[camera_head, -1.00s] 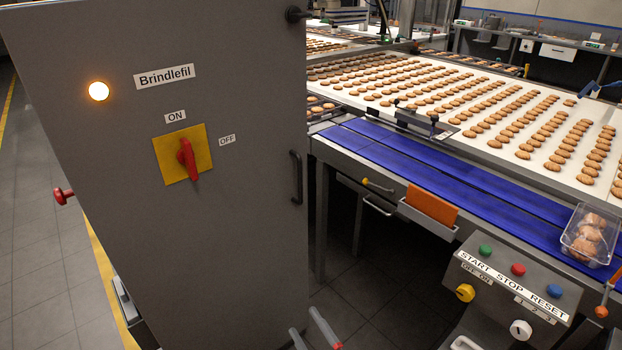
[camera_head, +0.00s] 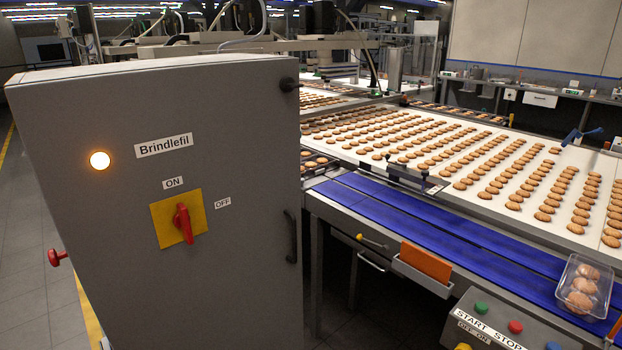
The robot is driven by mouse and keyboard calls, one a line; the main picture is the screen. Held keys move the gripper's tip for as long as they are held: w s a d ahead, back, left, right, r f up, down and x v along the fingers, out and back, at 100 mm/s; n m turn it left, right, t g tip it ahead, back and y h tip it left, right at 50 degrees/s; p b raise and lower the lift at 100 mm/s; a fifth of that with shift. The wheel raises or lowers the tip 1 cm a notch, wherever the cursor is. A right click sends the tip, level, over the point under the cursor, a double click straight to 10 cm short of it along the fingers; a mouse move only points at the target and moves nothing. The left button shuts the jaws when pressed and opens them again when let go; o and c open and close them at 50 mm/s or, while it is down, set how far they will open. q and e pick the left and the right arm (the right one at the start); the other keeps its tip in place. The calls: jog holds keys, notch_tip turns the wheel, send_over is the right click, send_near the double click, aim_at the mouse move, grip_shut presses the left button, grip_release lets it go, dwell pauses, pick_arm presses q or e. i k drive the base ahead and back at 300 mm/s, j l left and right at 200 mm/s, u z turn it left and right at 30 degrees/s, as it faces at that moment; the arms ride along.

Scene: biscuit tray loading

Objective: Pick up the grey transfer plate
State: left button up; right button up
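I cannot make out a grey transfer plate in this view. Neither of my grippers is in view. A clear plastic tray (camera_head: 568,272) with several biscuits in it stands on the blue conveyor belt (camera_head: 425,212) at the right. Many rows of brown biscuits lie on the white belt (camera_head: 398,171) behind it.
A large grey cabinet (camera_head: 110,250) labelled Brindlefil fills the left, with a red rotary switch (camera_head: 183,222) and lit lamp (camera_head: 100,160). An orange panel (camera_head: 426,263) sits in a grey holder on the conveyor front. A button panel (camera_head: 452,318) is cut off below.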

aim_at(305, 185)
jog(key=u, duration=0.35)
jog(key=i+j+u, duration=0.1)
jog(key=j+u, duration=0.15)
jog(key=j, duration=0.2)
jog(key=i+j+u, duration=0.25)
jog(key=j, duration=0.15)
jog(key=j+u, duration=0.25)
jog(key=j, duration=0.2)
jog(key=i+j+u, duration=0.85)
jog(key=i, duration=0.4)
jog(key=i+z, duration=0.3)
jog(key=i, duration=0.3)
jog(key=i+j+z, duration=0.2)
jog(key=i+z, duration=0.15)
jog(key=i, duration=0.25)
jog(key=i+l+z, duration=0.15)
jog(key=i+z, duration=0.75)
jog(key=i+j+z, duration=0.25)
jog(key=i+z, duration=0.2)
jog(key=i, duration=0.15)
jog(key=i+j+z, duration=0.45)
jog(key=l, duration=0.1)
